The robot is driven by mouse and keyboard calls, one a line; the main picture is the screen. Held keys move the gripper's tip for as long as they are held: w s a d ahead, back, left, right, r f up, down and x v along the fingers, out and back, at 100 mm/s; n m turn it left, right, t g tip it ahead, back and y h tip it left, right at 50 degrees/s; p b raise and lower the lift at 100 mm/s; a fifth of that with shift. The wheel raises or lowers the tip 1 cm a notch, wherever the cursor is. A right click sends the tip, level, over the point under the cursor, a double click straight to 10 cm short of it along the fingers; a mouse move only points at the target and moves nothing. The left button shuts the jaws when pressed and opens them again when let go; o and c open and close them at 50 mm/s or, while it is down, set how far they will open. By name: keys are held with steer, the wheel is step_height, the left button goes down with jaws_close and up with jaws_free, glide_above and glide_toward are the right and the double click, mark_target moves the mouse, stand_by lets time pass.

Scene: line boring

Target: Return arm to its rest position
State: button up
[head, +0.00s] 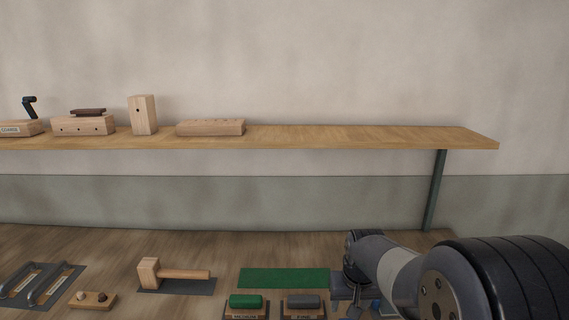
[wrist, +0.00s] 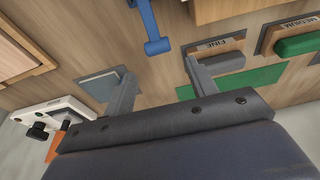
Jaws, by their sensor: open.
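My arm (head: 400,275) reaches in from the lower right of the head view, low over the bench. My gripper (wrist: 159,68) shows in the wrist view with its two grey fingers spread apart and nothing between them. Bare wooden bench shows between and beyond the fingertips. One finger is close to a grey pad (wrist: 101,85), the other overlaps the edge of the grey block labelled FINE (wrist: 222,63); I cannot tell whether they touch. In the head view the gripper's fingers are largely hidden or cut off at the bottom edge.
A wooden shelf (head: 370,137) with wooden blocks runs along the wall on a green post (head: 434,190). The bench holds a mallet (head: 180,274), a green mat (head: 285,278), a green-topped block (head: 246,301) and a blue tool (wrist: 152,28). A white device (wrist: 50,117) stands left in the wrist view.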

steer(key=shift+p+v, duration=0.45)
steer(key=shift+v, duration=0.6)
steer(key=b+x, duration=0.6)
steer(key=x, duration=0.2)
steer(key=shift+f, duration=0.15)
steer(key=s+r+p, duration=0.1)
steer(key=r, duration=0.1)
steer(key=s+r+p, duration=0.1)
steer(key=s+r, duration=0.1)
steer(key=shift+s+r, duration=0.15)
steer(key=shift+r, duration=0.2)
steer(key=shift+s+r, duration=0.25)
steer(key=shift+s, duration=0.5)
